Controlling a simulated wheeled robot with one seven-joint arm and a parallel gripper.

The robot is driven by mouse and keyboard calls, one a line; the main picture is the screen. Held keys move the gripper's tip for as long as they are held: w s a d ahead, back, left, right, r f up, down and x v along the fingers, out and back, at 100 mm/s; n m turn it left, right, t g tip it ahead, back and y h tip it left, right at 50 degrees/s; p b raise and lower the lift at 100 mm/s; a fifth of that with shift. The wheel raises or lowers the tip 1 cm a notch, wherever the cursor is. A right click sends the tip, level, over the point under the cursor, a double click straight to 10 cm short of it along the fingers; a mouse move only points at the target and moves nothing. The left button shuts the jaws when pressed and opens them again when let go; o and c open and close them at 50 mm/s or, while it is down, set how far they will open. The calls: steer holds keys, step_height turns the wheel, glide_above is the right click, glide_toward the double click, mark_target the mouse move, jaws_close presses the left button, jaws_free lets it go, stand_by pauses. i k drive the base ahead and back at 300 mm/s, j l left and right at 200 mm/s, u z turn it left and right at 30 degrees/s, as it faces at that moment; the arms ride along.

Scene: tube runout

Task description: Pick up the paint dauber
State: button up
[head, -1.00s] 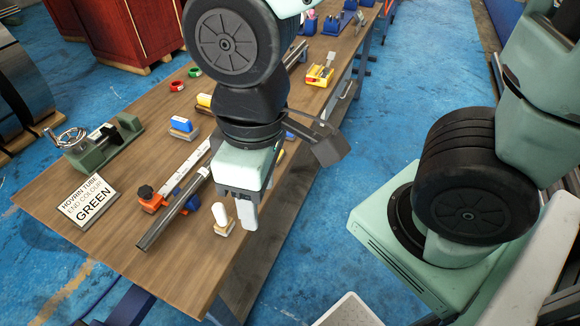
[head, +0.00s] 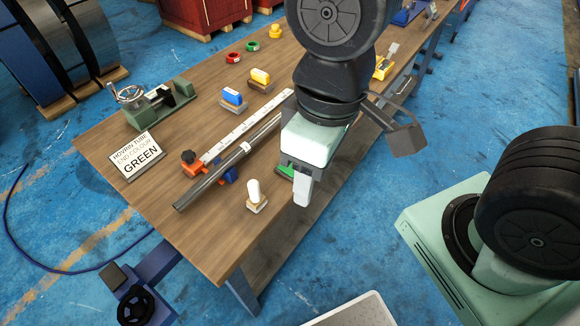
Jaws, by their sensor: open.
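Several block-shaped daubers with coloured tops stand on the wooden table. A white-topped dauber (head: 254,194) stands upright near the table's front edge. A green item (head: 286,171), perhaps the green dauber, shows beside my gripper (head: 298,184) and is mostly hidden by it. A blue-topped dauber (head: 232,99) and a yellow-topped one (head: 260,78) stand farther back. My gripper is open, points down over the table's right edge, and is to the right of the white-topped dauber. I cannot tell whether it touches the green item.
A sign reading "Hovrin tube end colour green" (head: 137,156) stands at left. A metal tube (head: 225,165) lies beside a long scale (head: 247,125) with orange and blue holders. A green vice-like device (head: 160,102) stands behind the sign. Red (head: 233,57) and green (head: 252,46) rings lie farther back.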

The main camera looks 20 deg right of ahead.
mark_target(256, 201)
steer(key=k+j+z, duration=0.15)
steer(key=j+z, duration=0.25)
steer(key=k+j+z, duration=0.15)
steer(key=z, duration=0.3)
steer(key=k+j+z, duration=0.2)
steer(key=z, duration=0.2)
